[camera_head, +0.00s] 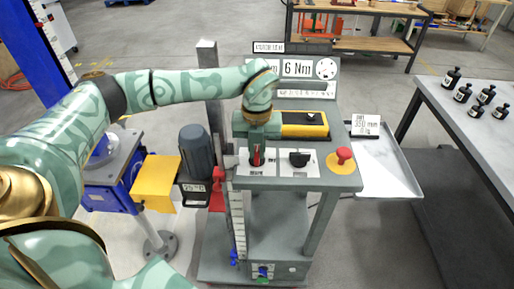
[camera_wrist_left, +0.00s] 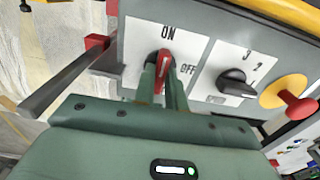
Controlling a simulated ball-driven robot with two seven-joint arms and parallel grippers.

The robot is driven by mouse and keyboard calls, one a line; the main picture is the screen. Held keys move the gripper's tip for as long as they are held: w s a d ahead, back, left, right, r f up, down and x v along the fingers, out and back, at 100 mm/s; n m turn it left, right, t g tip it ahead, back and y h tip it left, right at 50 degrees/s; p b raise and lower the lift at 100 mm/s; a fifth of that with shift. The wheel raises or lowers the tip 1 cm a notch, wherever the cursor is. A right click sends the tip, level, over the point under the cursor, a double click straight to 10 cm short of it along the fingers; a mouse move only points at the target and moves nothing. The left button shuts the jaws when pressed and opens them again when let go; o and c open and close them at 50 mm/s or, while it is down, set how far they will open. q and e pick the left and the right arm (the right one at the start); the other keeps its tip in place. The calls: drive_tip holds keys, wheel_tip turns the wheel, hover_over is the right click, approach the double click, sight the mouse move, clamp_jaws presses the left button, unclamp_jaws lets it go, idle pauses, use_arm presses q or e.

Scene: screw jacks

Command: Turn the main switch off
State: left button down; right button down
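The main switch (camera_wrist_left: 163,62) is a red rotary handle on a white plate marked ON above and OFF to the right in the left wrist view. Its handle points roughly towards ON. In the head view the red handle (camera_head: 257,157) shows on the panel at the front left of the grey machine top. My left gripper (camera_wrist_left: 162,88) reaches down over it, with its two green fingers close on either side of the handle, shut on it. The fingers hide part of the handle. My right gripper is in neither view.
A black selector knob (camera_wrist_left: 236,84) and a red mushroom button (camera_wrist_left: 298,106) on a yellow disc sit right of the switch. A grey motor (camera_head: 197,150) and a red handle (camera_head: 217,190) stand left of the panel. A tray (camera_head: 385,180) is at right.

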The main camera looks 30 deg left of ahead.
use_arm(q)
drive_tip(key=shift+r+m+p, duration=0.25)
drive_tip(key=shift+m+p, duration=0.65)
drive_tip(key=shift+p, duration=0.15)
drive_tip(key=m+p, duration=0.2)
drive_tip(key=shift+m, duration=0.3)
drive_tip(key=m+p, duration=0.4)
drive_tip(key=m, duration=0.1)
drive_tip(key=m+p, duration=0.3)
drive_tip(key=m, duration=0.1)
drive_tip(key=shift+m, duration=0.4)
drive_tip(key=shift+w+f+m+p, duration=0.1)
drive_tip(key=shift+m+p, duration=0.75)
drive_tip(key=shift+m, duration=1.05)
drive_tip(key=c, duration=1.4)
unclamp_jaws()
drive_tip(key=shift+c, duration=0.2)
